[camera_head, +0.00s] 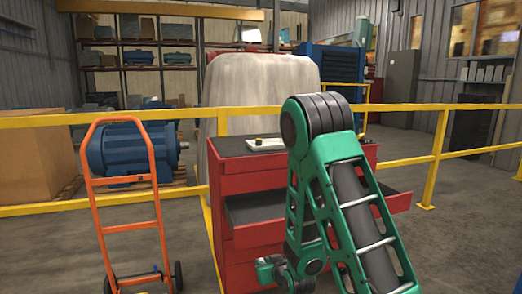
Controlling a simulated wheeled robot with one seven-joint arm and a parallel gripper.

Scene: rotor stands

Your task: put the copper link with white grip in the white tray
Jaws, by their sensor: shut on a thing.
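A white tray (276,144) lies flat on the dark top of the red tool cabinet (238,166), left of my green arm. A small dark and yellowish thing (258,141) sits at its left part; it is too small to name. My arm stands in front of the cabinet, its elbow above the cabinet top and its forearm reaching down to the wrist near the bottom edge. My gripper's fingers do not show, being below the picture or behind the arm. I cannot see the copper link with white grip.
Drawers of the cabinet stand open (262,205), one sticking out right (396,198). An orange hand truck (128,185) stands at left. A yellow railing (410,108) runs behind the cabinet. A blue motor (130,150) rests on a pallet beyond it. Floor at right is clear.

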